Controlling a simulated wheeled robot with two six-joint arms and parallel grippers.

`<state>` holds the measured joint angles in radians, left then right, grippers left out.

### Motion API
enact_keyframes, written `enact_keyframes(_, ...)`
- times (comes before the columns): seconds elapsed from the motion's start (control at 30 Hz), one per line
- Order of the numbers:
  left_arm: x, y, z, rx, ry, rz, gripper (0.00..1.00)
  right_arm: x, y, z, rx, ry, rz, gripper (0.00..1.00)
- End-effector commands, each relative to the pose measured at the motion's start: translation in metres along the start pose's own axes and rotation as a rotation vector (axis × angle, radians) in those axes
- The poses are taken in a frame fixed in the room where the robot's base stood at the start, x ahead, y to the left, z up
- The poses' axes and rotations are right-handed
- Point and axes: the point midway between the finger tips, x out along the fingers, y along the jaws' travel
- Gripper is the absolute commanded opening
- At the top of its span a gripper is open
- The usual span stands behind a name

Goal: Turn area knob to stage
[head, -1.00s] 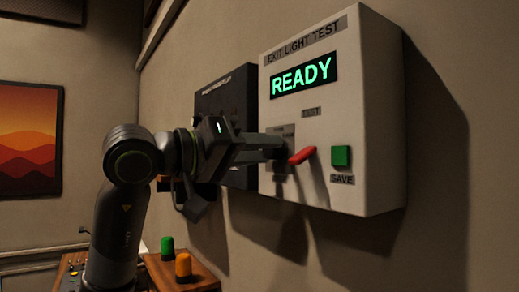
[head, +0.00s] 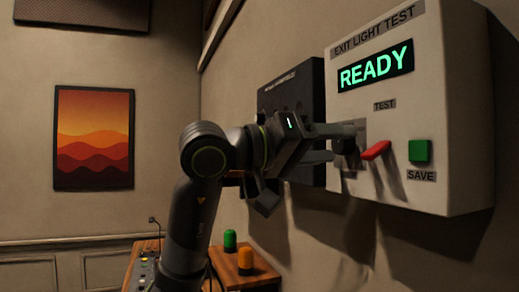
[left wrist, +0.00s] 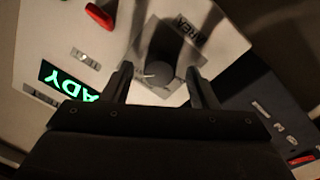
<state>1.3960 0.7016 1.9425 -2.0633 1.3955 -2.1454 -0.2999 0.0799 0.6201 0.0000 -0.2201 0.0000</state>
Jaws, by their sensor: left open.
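The area knob (left wrist: 158,74) is round and dark grey, on a light plate of the white exit light test box (head: 462,110). The left wrist view shows a pale pointer line on its left side and a label reading "AREA" (left wrist: 188,32) beyond it. My left gripper (head: 344,144) is open at the box's front, and its fingers (left wrist: 163,85) stand on either side of the knob. I see a gap on the right side; contact on the left is unclear. In the head view the fingers mostly hide the knob and its position labels.
A red lever (head: 376,150) sticks out right of the fingers, under "TEST". A green save button (head: 419,151) is farther right. A black panel (head: 308,92) adjoins the box's left. Below stands a wooden desk (head: 262,277) with green (head: 230,240) and orange (head: 245,262) domes.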

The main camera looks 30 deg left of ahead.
Motion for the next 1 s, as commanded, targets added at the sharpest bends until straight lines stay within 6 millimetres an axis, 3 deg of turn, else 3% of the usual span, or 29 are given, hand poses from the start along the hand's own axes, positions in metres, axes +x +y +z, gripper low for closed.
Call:
enact_keyframes(0.17, -0.018, -0.002, 0.001, 0.003, 0.004, -0.002, 0.53, 0.01, -0.001, 0.001, 0.0, 0.0, -0.001, 0.36)
enact_keyframes(1.0, -0.145, -0.002, 0.003, 0.001, 0.002, -0.004, 0.53, 0.066, -0.007, 0.007, 0.0, 0.0, -0.001, 0.36)
